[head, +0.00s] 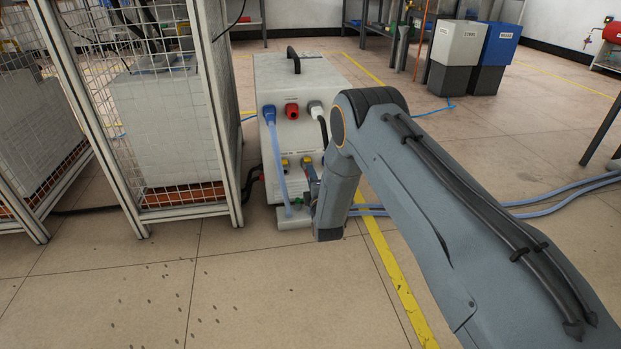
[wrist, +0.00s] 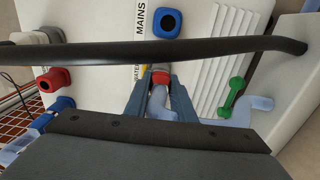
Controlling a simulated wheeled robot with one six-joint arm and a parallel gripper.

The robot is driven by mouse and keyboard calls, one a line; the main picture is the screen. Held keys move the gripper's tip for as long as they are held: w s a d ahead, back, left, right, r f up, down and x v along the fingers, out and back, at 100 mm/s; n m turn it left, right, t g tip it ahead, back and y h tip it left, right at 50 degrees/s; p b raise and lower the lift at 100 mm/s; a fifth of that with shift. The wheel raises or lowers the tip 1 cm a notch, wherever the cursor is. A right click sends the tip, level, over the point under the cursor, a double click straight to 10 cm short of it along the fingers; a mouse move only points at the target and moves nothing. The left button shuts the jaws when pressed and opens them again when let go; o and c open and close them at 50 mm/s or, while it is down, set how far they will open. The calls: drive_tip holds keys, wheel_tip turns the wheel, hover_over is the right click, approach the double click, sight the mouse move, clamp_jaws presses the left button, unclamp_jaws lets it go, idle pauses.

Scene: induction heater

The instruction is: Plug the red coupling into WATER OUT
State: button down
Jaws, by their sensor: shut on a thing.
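My gripper (wrist: 161,92) is shut on the red coupling (wrist: 160,77) in the wrist view, with a pale translucent hose (wrist: 159,103) running back from it between the fingers. The WATER OUT name is not readable. In the head view my gripper (head: 311,183) is low at the machine (head: 297,92), mostly hidden by my arm; the coupling cannot be made out there.
A black cable (wrist: 150,52) crosses close in front of the wrist camera. A blue socket (wrist: 167,23) marked MAINS and a green fitting (wrist: 232,95) are nearby. A red fitting (head: 291,110) is higher up. A mesh cage (head: 160,110) stands left; the floor in front is clear.

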drive_tip(key=shift+w, duration=0.1)
drive_tip(key=c, duration=1.4)
unclamp_jaws()
drive_tip(key=shift+c, duration=0.2)
